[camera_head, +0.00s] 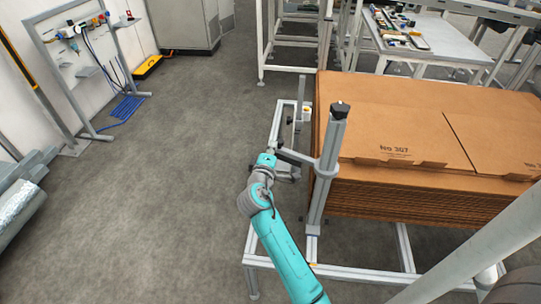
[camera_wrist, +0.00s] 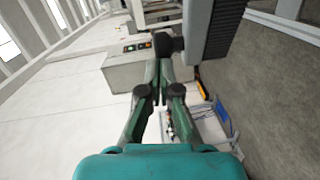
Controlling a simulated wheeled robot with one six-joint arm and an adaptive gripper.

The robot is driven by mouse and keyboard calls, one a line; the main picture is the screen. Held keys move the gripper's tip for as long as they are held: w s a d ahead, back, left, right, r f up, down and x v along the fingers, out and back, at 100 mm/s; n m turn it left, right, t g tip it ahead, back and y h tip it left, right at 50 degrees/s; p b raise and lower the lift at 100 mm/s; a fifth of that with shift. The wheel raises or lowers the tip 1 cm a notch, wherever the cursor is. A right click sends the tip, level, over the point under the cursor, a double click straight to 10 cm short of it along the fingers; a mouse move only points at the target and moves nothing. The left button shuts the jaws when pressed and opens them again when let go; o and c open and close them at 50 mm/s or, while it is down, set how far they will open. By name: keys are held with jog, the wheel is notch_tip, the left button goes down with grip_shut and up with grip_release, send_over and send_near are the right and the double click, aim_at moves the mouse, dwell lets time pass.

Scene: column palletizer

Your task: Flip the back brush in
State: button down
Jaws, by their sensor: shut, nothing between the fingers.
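A grey upright post (camera_head: 325,165) with a black knob on top stands at the left corner of the cardboard stack. A thin dark bar (camera_head: 296,157) reaches left from the post's collar towards my wrist; I cannot tell whether it is the back brush. No bristles are clear in either view. My gripper (camera_wrist: 162,65) is shut and empty in the wrist view. A dark rounded piece (camera_wrist: 169,46) shows just past its fingertips; I cannot tell whether they touch. In the head view my teal wrist is left of the post, and the fingers are hard to make out.
The brown cardboard stack (camera_head: 410,150) fills the right, on an aluminium frame (camera_head: 345,271). Behind it are workbenches (camera_head: 440,42). A grey cabinet (camera_head: 182,22) and a tool stand (camera_head: 52,80) stand by the left wall. The floor (camera_head: 165,185) between is clear.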

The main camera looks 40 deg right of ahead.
jog(key=w+d+m+g+h, duration=0.1)
jog(key=d+m+g+h, duration=0.1)
jog(key=d+m+g, duration=1.15)
jog(key=s+d+g, duration=0.1)
jog(key=s+d, duration=0.1)
jog(key=d, duration=0.1)
jog(key=s+d+n+g, duration=0.1)
jog(key=s+d, duration=0.2)
jog(key=d, duration=0.1)
jog(key=s+d+g, duration=0.1)
jog(key=s+d, duration=0.2)
jog(key=d, duration=0.1)
jog(key=shift+d+n+y, duration=0.15)
jog(key=shift+n+y, duration=0.1)
jog(key=shift+y, duration=0.15)
jog(key=shift+s+d, duration=0.3)
jog(key=shift+s, duration=0.25)
jog(key=shift+s+d, duration=0.25)
jog(key=shift+s, duration=0.3)
